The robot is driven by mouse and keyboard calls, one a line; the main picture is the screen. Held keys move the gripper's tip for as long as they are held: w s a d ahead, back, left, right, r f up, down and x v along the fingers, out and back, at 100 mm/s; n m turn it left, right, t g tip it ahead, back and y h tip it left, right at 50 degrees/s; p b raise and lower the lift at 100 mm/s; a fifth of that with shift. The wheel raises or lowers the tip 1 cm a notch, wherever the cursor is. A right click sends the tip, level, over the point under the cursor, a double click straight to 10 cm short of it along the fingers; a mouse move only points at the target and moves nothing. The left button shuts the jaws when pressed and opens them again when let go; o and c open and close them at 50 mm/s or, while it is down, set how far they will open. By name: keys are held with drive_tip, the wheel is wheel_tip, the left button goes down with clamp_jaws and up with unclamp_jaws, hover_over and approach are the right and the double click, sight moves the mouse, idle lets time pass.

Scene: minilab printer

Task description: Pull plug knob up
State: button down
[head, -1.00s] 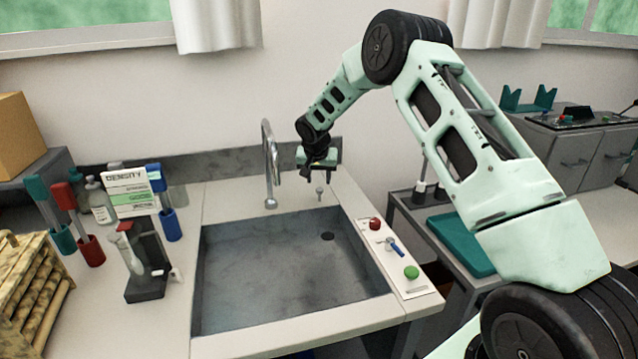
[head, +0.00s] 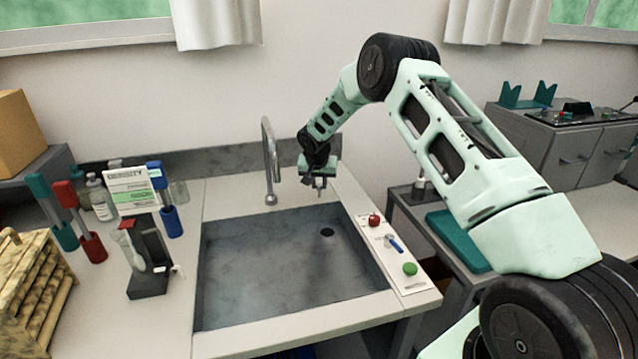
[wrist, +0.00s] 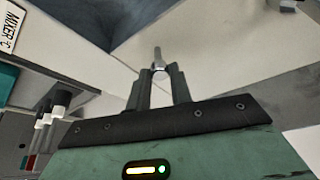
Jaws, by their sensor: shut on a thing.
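The plug knob (wrist: 158,60) is a small metal knob on the pale rim behind the sink. In the wrist view it sits between my fingertips. My gripper (wrist: 160,74) is shut on it. In the head view my gripper (head: 319,184) is low over the back right of the sink rim, and the knob's lower end shows just under the fingers. The grey sink (head: 285,280) is empty, with a dark drain hole (head: 327,233) near its back right.
A tall metal faucet (head: 268,160) stands left of my gripper. A red knob (head: 374,220), a blue-handled lever (head: 393,244) and a green knob (head: 410,269) line the right rim. Bottles and a tool stand (head: 150,270) fill the left counter.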

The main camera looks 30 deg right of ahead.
wheel_tip(320, 180, up, 2)
drive_tip(key=c, duration=1.3)
unclamp_jaws()
drive_tip(key=shift+o, duration=0.2)
drive_tip(key=b+v, duration=0.4)
drive_tip(key=v, duration=1.3)
drive_tip(key=shift+r, duration=0.15)
